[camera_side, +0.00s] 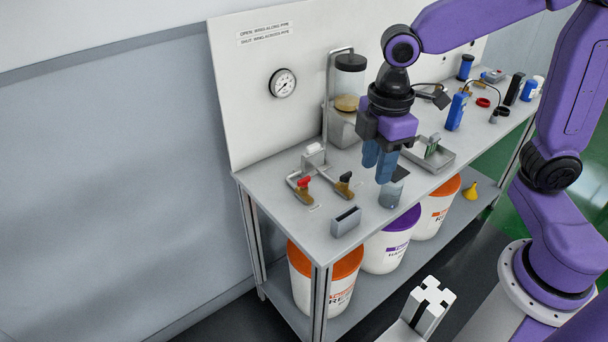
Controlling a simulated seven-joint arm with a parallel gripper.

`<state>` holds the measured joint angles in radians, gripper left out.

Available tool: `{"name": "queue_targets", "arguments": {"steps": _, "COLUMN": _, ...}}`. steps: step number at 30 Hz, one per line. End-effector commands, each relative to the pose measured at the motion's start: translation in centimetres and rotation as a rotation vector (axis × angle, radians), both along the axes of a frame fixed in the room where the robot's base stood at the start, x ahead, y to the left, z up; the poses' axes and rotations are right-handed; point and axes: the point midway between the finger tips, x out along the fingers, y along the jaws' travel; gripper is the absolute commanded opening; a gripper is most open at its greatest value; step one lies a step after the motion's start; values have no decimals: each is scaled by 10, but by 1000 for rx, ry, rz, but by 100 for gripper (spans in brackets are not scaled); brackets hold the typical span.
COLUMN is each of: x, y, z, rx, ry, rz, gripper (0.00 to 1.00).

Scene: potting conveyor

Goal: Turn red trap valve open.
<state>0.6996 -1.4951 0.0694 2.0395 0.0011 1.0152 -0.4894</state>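The red trap valve (304,183) is a small red-handled valve on a brass body, at the left end of the branched pipe on the bench. A black-handled valve (345,179) sits on the other branch to its right. The red handle is too small to tell its exact angle to the pipe. My gripper (379,173) points down above the bench, right of both valves and apart from them. Its blue fingers look close together, with nothing visible between them. I cannot tell whether they are open or shut.
The glass trap vessel (349,78) stands behind, and a metal tray (428,155) lies to the right. A gauge (283,83) is on the back panel.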

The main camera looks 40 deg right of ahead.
Motion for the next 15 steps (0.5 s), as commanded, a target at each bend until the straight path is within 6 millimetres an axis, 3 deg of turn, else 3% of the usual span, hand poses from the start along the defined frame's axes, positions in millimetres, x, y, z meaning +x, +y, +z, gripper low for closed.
{"name": "queue_targets", "arguments": {"steps": 1, "x": 23, "y": 5, "z": -1, "rx": -4, "ry": 2, "rz": 16, "gripper": 37}}
{"name": "queue_targets", "arguments": {"steps": 7, "x": 111, "y": 10, "z": -7, "rx": -10, "ry": 5, "rz": 115, "gripper": 37}}
{"name": "queue_targets", "arguments": {"steps": 12, "x": 179, "y": -2, "z": -19, "rx": -13, "ry": 9, "rz": 196, "gripper": 37}}
{"name": "queue_targets", "arguments": {"steps": 15, "x": 209, "y": -13, "z": -27, "rx": -15, "ry": 11, "rz": 235, "gripper": 37}}
